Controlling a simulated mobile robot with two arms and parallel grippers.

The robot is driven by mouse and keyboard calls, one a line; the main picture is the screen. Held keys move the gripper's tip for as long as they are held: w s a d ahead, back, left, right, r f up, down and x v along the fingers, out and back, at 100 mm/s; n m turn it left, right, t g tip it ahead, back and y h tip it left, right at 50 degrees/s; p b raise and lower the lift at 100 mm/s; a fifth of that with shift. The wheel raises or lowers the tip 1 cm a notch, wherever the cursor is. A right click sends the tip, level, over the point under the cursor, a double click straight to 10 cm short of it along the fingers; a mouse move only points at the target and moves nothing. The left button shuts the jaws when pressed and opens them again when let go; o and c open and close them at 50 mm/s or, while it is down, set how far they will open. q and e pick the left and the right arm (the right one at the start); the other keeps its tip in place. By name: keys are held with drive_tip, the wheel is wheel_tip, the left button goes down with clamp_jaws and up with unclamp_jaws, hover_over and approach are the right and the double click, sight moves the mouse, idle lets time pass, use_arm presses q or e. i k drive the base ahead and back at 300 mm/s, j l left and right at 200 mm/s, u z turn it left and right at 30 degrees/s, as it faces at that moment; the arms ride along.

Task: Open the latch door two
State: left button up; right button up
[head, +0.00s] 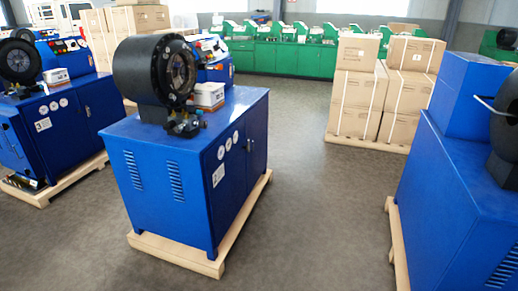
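A blue crimper cabinet (165,195) stands in the middle of the head view, with a black round crimping head (140,72) on top. Its right-hand face has two blue door panels, a nearer door (230,200) and a farther door (259,145). Both look shut. A small dark latch (249,145) shows near the seam between them. A white label (218,176) is on the nearer door; its marking is too small to read surely. Neither of my grippers is in view.
The cabinet stands on a wooden pallet (180,252) that sticks out at its base. Another blue machine (95,110) marked 3 is at left, and a blue machine (455,200) is at right. Boxes (355,88) stand behind. Grey floor (320,220) is clear between the middle and right machines.

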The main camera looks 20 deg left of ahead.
sight(257, 119)
drive_tip(key=i+u, duration=0.1)
drive_tip(key=i, duration=0.35)
drive_tip(key=i+l+u, duration=0.1)
drive_tip(key=i, duration=0.35)
